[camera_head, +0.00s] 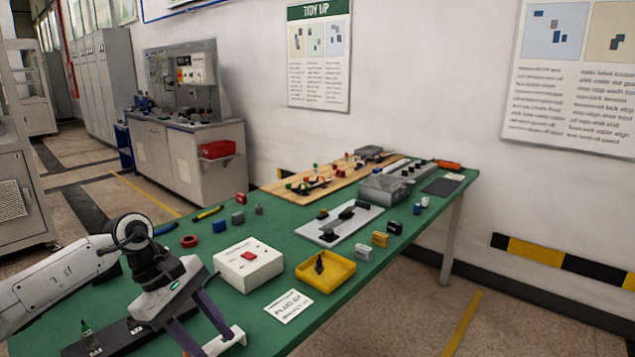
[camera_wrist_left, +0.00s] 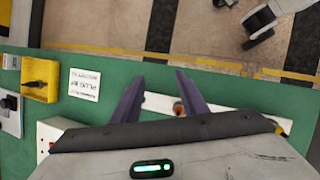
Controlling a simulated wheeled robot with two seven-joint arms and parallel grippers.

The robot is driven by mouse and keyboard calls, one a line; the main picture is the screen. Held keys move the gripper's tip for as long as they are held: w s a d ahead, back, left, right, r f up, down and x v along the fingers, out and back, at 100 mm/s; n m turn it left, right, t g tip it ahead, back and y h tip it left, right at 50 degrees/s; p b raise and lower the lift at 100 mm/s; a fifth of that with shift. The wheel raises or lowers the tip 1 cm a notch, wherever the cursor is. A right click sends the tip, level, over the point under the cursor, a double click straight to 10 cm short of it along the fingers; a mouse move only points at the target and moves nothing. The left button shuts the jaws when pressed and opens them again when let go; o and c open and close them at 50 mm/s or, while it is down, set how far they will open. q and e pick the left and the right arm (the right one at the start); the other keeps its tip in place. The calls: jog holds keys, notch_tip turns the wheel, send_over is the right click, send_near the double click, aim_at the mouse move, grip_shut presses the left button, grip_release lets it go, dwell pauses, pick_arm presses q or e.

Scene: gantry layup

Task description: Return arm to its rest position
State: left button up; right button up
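My left gripper (camera_head: 214,343) is low over the near left end of the green table (camera_head: 250,312). Its two purple fingers are spread apart, and I see nothing held between them. In the left wrist view, the left gripper (camera_wrist_left: 160,77) again shows its fingers apart. They point across the table's edge toward the floor. A white bar (camera_wrist_left: 225,112) with a small reddish part lies on the table beneath and beside the fingers. My right gripper is not in either view.
A white box with a red button (camera_head: 248,266), a yellow tray (camera_head: 340,280) and a printed card (camera_head: 289,306) lie right of the left gripper. Several small parts and boards fill the far table.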

pick_arm(q)
jog(key=s+d+n+t+h, duration=0.35)
jog(key=d+n+h, duration=0.35)
jog(key=d+n, duration=0.3)
jog(key=s+d+n+t+h, duration=0.2)
jog(key=s+d+n+h, duration=0.2)
jog(key=d+n+h, duration=0.55)
jog(key=a+f+n+t+y, duration=0.45)
jog(key=n+y, duration=0.25)
jog(key=n, duration=0.5)
jog(key=a+f+n+t+y, duration=0.3)
jog(key=f+n+t+y, duration=0.25)
jog(key=n, duration=0.55)
jog(key=s+a+f+n+g+y, duration=0.3)
jog(key=s+a+f+n, duration=0.2)
jog(key=s+f+n, duration=0.2)
jog(key=s+a+f+n+g+y, duration=0.3)
jog(key=s+f+n, duration=0.4)
jog(key=s+f, duration=0.3)
jog(key=shift+s+a+f+g+y, duration=0.2)
jog(key=shift+s+a+g+y, duration=0.2)
jog(key=shift+s+a, duration=0.65)
jog(key=shift+s+d+n, duration=0.1)
jog(key=shift+d+n, duration=0.1)
jog(key=shift+n, duration=0.05)
